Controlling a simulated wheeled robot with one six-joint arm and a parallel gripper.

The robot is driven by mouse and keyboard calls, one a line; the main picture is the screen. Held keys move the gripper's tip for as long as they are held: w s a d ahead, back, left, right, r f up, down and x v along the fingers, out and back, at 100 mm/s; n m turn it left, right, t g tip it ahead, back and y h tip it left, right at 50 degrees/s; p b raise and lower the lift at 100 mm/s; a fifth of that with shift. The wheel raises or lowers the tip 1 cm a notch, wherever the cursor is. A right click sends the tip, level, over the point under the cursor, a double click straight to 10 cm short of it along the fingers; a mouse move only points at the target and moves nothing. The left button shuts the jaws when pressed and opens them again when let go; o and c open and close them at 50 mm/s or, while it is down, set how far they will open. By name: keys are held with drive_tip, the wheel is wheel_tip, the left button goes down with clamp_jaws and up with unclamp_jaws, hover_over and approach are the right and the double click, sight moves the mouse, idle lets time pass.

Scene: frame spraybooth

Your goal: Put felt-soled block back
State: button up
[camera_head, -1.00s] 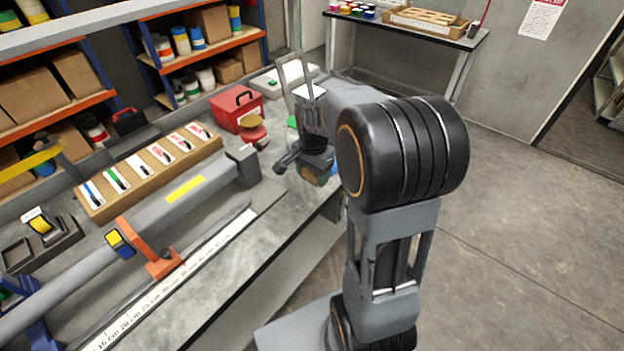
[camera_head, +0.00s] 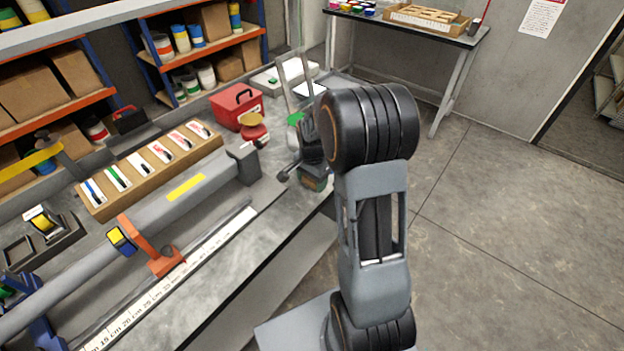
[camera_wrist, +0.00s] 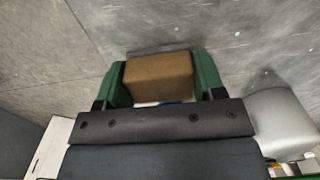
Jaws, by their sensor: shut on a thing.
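My gripper (camera_wrist: 160,72) is shut on a brown block (camera_wrist: 160,78), the felt-soled block. The block sits between the two green fingers in the wrist view, with a dark strip along its far side. Its sole cannot be made out. In the head view my gripper (camera_head: 316,180) is small and partly behind my arm, over the right end of the workbench (camera_head: 225,262). Only a little of the held block shows there. I cannot tell whether it touches the bench top.
A red toolbox (camera_head: 237,106) and a red-and-tan round item (camera_head: 253,128) stand left of my gripper. A grey tube with an orange clamp (camera_head: 150,250) and a wooden rack of labelled cards (camera_head: 150,172) fill the bench's left. Open floor (camera_head: 500,230) lies right.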

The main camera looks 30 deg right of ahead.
drive_tip(key=shift+f, duration=0.15)
drive_tip(key=o, duration=0.8)
drive_tip(key=shift+o, duration=0.2)
wheel_tip(320, 180, up, 12)
drive_tip(key=f, duration=0.1)
drive_tip(key=s+a+r+n+t, duration=0.1)
drive_tip(key=s+a+n+t, duration=0.1)
drive_tip(key=s+a+n, duration=0.2)
drive_tip(key=s+a+r+n+t, duration=0.1)
drive_tip(key=s+a+r+n, duration=0.1)
drive_tip(key=s+a+n, duration=0.3)
drive_tip(key=shift+s+a+n+t, duration=0.35)
drive_tip(key=shift+s+n, duration=1.75)
drive_tip(key=shift+s, duration=1.4)
drive_tip(key=shift+r, duration=0.1)
